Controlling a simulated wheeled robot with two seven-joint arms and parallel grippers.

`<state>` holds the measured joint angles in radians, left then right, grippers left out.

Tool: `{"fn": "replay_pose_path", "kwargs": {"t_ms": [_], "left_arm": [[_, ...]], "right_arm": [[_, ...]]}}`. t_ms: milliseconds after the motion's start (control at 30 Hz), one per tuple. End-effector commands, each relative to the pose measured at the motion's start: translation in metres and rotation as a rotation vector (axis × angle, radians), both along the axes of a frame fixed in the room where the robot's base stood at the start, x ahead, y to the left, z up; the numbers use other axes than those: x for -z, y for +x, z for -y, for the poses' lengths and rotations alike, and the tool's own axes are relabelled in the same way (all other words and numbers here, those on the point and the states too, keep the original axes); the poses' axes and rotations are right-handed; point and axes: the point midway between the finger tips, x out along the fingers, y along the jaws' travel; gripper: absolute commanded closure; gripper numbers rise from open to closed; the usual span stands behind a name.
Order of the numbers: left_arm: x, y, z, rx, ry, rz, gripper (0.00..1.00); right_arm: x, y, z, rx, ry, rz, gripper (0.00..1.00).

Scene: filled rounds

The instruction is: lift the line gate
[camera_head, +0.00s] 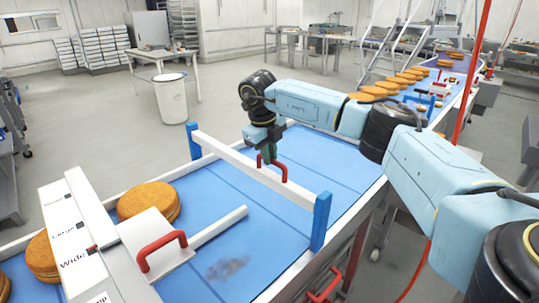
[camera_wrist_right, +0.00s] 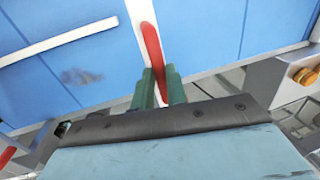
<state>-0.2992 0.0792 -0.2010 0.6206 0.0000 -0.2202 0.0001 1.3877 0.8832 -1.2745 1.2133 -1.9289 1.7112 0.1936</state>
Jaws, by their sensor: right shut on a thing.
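The line gate (camera_head: 243,165) is a white bar across the blue conveyor, between two blue posts, with a red handle on it. The handle also shows in the right wrist view (camera_wrist_right: 151,47). My right gripper (camera_head: 268,160) is shut on the red handle, its green fingers on either side of it in the wrist view (camera_wrist_right: 158,85). The bar stands above the belt, near the upper part of the posts. My left gripper is not in view.
On the near side are stacked round brown cakes (camera_head: 148,202), a white plate with a red handle (camera_head: 160,245) and a labelled white panel (camera_head: 75,230). A white bin (camera_head: 172,98) stands behind.

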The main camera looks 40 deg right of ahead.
Motion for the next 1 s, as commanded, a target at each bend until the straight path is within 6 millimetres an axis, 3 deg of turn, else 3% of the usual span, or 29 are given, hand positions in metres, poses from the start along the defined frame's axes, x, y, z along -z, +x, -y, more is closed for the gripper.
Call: {"fn": "replay_pose_path", "kwargs": {"t_ms": [33, 67, 100, 233, 500, 633, 1000], "left_arm": [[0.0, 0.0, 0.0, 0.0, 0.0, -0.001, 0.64], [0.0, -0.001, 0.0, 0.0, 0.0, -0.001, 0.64], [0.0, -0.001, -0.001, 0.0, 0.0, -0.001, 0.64], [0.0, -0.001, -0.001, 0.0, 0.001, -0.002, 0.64], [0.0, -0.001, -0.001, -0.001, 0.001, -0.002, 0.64], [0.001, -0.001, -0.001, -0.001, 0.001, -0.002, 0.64], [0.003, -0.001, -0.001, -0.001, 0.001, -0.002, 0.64]], "right_arm": [[0.0, 0.001, 0.0, -0.001, 0.0, 0.005, 1.0], [0.001, 0.001, 0.0, -0.001, 0.0, 0.005, 0.84], [0.001, 0.001, 0.0, -0.001, 0.0, 0.004, 0.79], [0.001, 0.0, 0.0, 0.0, 0.001, 0.002, 0.64], [0.001, 0.0, -0.001, -0.001, 0.001, -0.001, 0.64], [-0.008, 0.0, -0.003, -0.001, 0.001, 0.002, 0.64], [-0.085, -0.001, -0.018, -0.002, 0.001, 0.005, 0.64]]}}
